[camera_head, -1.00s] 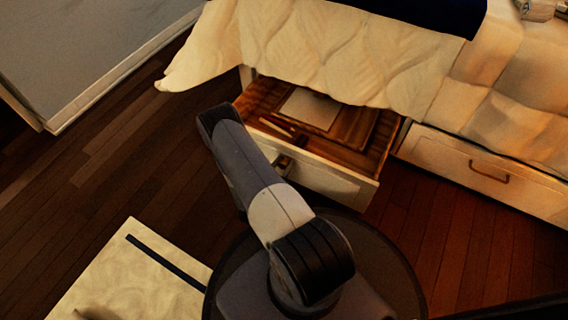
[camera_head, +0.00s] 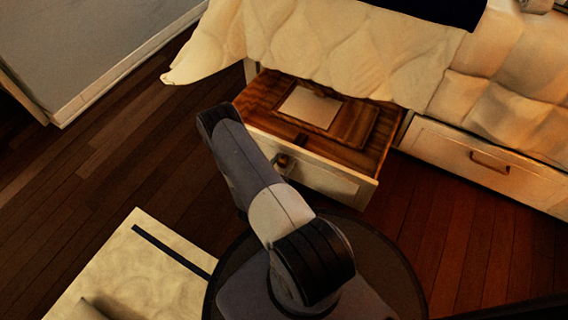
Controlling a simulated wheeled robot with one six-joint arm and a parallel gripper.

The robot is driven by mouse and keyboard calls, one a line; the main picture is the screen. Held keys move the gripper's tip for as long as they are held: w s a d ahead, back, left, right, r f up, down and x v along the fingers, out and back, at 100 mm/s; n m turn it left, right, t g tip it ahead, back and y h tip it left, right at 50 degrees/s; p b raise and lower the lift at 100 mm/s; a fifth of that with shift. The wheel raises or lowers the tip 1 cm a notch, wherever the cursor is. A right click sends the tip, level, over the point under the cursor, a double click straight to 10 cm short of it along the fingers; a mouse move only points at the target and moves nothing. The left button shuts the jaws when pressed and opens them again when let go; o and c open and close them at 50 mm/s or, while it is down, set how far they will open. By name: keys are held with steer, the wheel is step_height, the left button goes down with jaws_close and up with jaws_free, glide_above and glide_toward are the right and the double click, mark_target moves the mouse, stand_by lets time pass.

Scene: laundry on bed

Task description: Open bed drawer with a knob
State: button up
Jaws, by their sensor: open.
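The bed drawer (camera_head: 370,161) stands pulled out from under the bed, its wooden inside showing. A light flat sheet or panel (camera_head: 310,106) lies inside it. A small dark, partly shiny shape on the white drawer front (camera_head: 335,182) appears to be the knob (camera_head: 283,162), close beside my arm. My arm reaches up from its base, and its raised elbow is left of the drawer. My gripper is hidden behind the arm, so its contact with the knob cannot be seen.
A closed drawer (camera_head: 450,150) with a bar handle (camera_head: 489,162) is to the right. The quilted bedcover (camera_head: 330,50) hangs over the open drawer's back. A pale rug (camera_head: 130,260) with a dark stripe lies at lower left. Bare wooden floor (camera_head: 140,150) is clear at left.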

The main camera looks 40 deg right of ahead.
steer(key=shift+o, duration=0.5)
steer(key=shift+w+a, duration=0.1)
steer(key=shift+a, duration=0.05)
steer(key=shift+r, duration=0.15)
steer(key=shift+r+p, duration=0.3)
steer(key=shift+r, duration=0.05)
step_height(320, 180, up, 9)
steer(key=p, duration=0.4)
steer(key=shift+r, duration=0.1)
step_height(320, 180, down, 11)
steer(key=b, duration=0.5)
steer(key=shift+r, duration=0.2)
steer(key=shift+w+r, duration=0.1)
steer(key=shift+r, duration=0.25)
steer(key=shift+w+d+f, duration=0.2)
steer(key=shift+d+f, duration=0.05)
steer(key=shift+d, duration=0.05)
steer(key=shift+s+d+r, duration=0.1)
steer(key=shift+s, duration=0.05)
